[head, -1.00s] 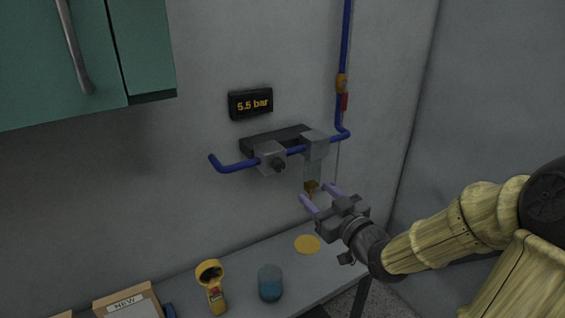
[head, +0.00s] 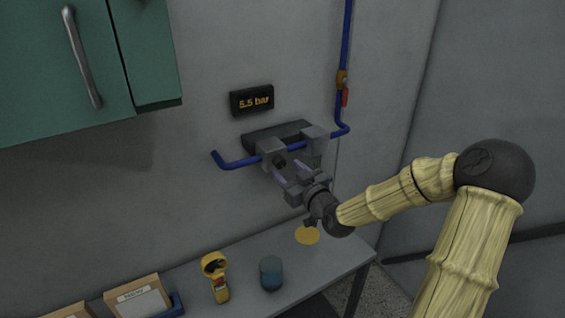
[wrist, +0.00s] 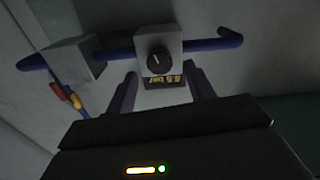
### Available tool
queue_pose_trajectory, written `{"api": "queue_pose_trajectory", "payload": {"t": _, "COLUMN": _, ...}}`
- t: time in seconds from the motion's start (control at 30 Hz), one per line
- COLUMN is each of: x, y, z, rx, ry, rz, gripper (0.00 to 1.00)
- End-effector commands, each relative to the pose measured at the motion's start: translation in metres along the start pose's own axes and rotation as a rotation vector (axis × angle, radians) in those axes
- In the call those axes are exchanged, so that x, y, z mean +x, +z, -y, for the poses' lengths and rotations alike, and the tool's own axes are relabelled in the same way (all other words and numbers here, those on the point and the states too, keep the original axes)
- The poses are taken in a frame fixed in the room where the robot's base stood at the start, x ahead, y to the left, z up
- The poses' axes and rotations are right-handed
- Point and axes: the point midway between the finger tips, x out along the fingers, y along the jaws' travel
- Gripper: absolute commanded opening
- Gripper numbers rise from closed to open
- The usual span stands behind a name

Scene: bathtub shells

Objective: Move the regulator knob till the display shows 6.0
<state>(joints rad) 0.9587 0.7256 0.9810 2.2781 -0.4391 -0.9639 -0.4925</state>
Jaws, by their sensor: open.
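The regulator knob (head: 279,163) is a small dark round knob on a grey block fitted to the blue pipe. In the wrist view the knob (wrist: 158,62) shows a light pointer mark and lies ahead of my fingers, centred between them. The display (head: 252,100) on the wall above reads 5.5 bar. It also shows upside down in the wrist view (wrist: 165,81). My gripper (head: 289,171) is open and empty, its two pale purple fingers pointing at the knob from the lower right. I see a gap between fingertips and knob in the wrist view.
A second grey block (head: 315,138) sits on the pipe to the right. A red-handled valve (head: 344,92) is on the vertical pipe. The table (head: 330,262) below holds a yellow device (head: 216,280), a blue cup (head: 271,274) and a yellow disc (head: 307,235). A green cabinet (head: 60,80) hangs upper left.

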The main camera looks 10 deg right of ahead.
Motion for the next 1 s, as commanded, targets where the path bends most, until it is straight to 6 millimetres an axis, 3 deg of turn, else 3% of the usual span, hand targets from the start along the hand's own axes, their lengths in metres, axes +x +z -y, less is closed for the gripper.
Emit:
{"api": "queue_pose_trajectory", "payload": {"t": 0.2, "x": 0.030, "y": -0.002, "z": 0.001, "rx": 0.002, "ry": -0.001, "rz": -0.001, "gripper": 0.54}}
{"api": "queue_pose_trajectory", "payload": {"t": 0.57, "x": 0.035, "y": 0.000, "z": 0.000, "rx": 0.000, "ry": 0.000, "rz": 0.000, "gripper": 0.54}}
{"api": "queue_pose_trajectory", "payload": {"t": 0.8, "x": 0.035, "y": 0.000, "z": 0.000, "rx": 0.000, "ry": 0.001, "rz": 0.000, "gripper": 0.09}}
{"api": "queue_pose_trajectory", "payload": {"t": 1.0, "x": 0.035, "y": 0.000, "z": 0.000, "rx": 0.025, "ry": 0.001, "rz": 0.000, "gripper": 0.09}}
